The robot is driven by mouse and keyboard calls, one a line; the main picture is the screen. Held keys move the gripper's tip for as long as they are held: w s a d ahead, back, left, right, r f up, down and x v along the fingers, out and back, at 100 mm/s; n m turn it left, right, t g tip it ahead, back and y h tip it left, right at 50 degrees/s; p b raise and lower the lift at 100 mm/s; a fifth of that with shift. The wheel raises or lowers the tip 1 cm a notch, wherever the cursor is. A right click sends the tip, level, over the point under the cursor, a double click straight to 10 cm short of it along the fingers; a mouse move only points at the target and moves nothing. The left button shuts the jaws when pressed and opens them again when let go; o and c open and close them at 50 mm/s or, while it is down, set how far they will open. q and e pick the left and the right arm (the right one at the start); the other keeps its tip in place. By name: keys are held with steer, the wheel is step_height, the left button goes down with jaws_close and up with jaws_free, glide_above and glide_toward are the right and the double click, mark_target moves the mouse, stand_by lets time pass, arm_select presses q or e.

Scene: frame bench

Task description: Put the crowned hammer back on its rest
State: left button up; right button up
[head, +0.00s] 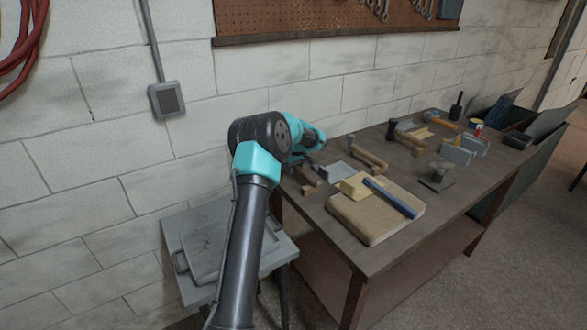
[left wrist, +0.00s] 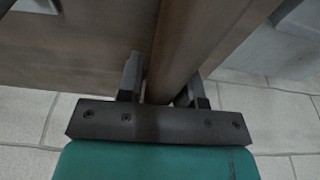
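My left gripper (head: 310,166) is low over the near left end of the bench, its fingers partly hidden by its own wrist. A wooden handle (head: 310,188) shows just below it. In the left wrist view a brown wooden bar (left wrist: 205,40) passes between the two fingers (left wrist: 165,90); whether they press on it is unclear. Two wooden-handled hammers lie on the bench, one at the middle (head: 368,153) and one farther back with a dark head (head: 398,130). I cannot make out a crown on any of them. My right gripper is not in view.
A tan pad (head: 365,225) with a blue-handled tool (head: 390,197) and a yellowish block (head: 355,186) lies at the bench's front. A dark metal stand (head: 436,178) and grey blocks (head: 458,152) stand to the right.

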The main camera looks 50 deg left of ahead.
arm_select(q)
steer(key=o, duration=0.3)
steer(key=v, duration=1.2)
steer(key=shift+r, duration=0.15)
